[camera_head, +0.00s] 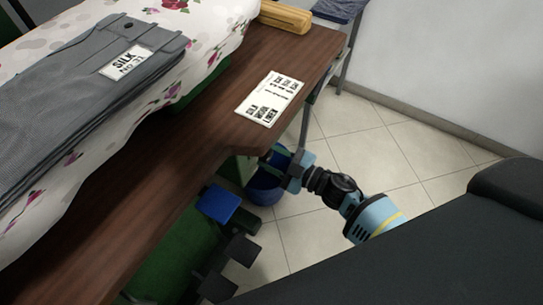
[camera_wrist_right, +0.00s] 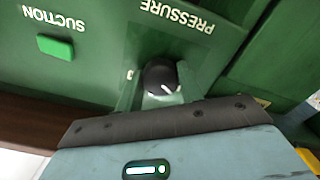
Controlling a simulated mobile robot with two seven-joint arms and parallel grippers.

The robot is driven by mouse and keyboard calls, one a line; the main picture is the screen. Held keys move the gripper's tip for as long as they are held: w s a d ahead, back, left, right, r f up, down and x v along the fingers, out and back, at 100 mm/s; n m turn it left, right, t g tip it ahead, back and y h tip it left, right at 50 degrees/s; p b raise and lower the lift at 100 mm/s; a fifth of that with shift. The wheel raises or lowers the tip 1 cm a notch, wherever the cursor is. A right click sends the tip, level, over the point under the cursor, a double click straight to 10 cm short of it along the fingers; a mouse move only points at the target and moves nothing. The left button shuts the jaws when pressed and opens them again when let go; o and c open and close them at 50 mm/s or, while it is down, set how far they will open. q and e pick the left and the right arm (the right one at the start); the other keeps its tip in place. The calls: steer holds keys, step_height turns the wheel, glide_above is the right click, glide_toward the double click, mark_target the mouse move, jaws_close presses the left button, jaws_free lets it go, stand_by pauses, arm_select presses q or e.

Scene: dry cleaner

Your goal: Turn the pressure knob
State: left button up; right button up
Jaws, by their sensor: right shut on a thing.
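The pressure knob (camera_wrist_right: 160,75) is round and black with a white mark. It sits on a green panel under the upside-down word PRESSURE in the right wrist view. My right gripper (camera_wrist_right: 159,88) has its fingers on either side of the knob and is shut on it. In the head view my right gripper (camera_head: 272,158) reaches in from the right, below the edge of the wooden table. The knob is hidden there by the table. My left gripper is in neither view.
A green SUCTION button (camera_wrist_right: 55,47) is on the same panel. The wooden table (camera_head: 215,130) overhangs the gripper and carries a printed card (camera_head: 270,98). Grey trousers (camera_head: 75,95) lie on a floral board. A blue bucket (camera_head: 264,187) stands below. Tiled floor (camera_head: 370,150) is clear at right.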

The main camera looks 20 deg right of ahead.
steer(key=o, duration=1)
steer(key=shift+s, duration=0.1)
steer(key=shift+v, duration=3.9)
steer(key=shift+d, duration=0.1)
